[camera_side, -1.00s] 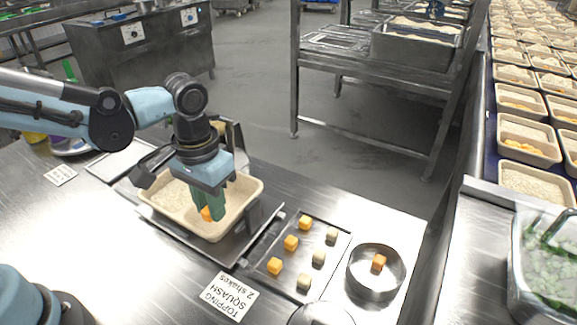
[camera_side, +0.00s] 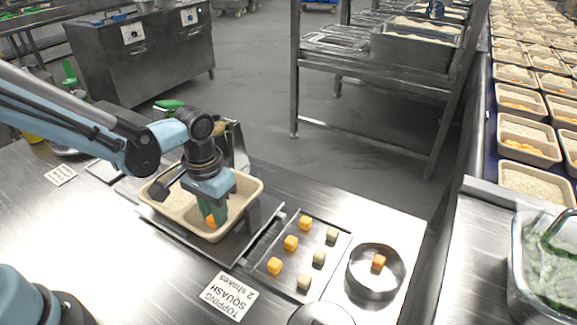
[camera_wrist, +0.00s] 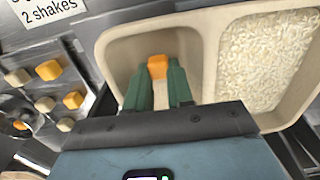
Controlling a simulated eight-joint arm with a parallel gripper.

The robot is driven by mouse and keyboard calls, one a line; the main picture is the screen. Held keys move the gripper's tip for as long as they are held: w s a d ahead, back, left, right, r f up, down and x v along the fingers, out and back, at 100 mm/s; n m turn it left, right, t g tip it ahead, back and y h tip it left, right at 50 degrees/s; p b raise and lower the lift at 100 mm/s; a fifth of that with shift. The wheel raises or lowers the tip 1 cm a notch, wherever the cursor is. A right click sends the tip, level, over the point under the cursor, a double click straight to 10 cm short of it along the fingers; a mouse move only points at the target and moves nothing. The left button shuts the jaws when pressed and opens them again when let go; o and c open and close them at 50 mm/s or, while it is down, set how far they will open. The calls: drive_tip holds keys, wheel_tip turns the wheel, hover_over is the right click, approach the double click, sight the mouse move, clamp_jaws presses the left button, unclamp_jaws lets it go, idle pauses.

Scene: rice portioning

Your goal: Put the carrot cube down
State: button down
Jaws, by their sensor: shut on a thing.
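My gripper (camera_side: 213,216) is shut on an orange carrot cube (camera_wrist: 157,67), held between its two green fingertips. The cube also shows low between the fingers in the side view (camera_side: 211,221). Gripper and cube are inside the empty compartment of a beige two-compartment tray (camera_wrist: 117,47). In the wrist view, the other compartment, on the right, holds white rice (camera_wrist: 262,62). Whether the cube touches the compartment floor I cannot tell.
A metal tray (camera_side: 268,262) to the right holds several orange and pale cubes. Beside it a round metal ring (camera_side: 351,277) has one orange cube inside. A label card reading "TOPPING SQUASH 2 shakes" (camera_side: 228,297) lies in front. Filled trays line the right side.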

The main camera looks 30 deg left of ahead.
drive_tip(key=shift+f, duration=0.1)
drive_tip(key=c, duration=1.3)
unclamp_jaws()
wheel_tip(320, 180, up, 12)
drive_tip(key=shift+s+a+f+t, duration=0.1)
drive_tip(key=shift+s+a+t, duration=0.7)
drive_tip(key=shift+a+t, duration=0.45)
drive_tip(key=shift+s+a+f+t, duration=0.1)
drive_tip(key=shift+s+a+t, duration=0.65)
drive_tip(key=shift+a+t, duration=0.45)
drive_tip(key=shift+s+a+f+t, duration=0.1)
drive_tip(key=shift+s+a+t, duration=0.7)
drive_tip(key=shift+a+t, duration=0.45)
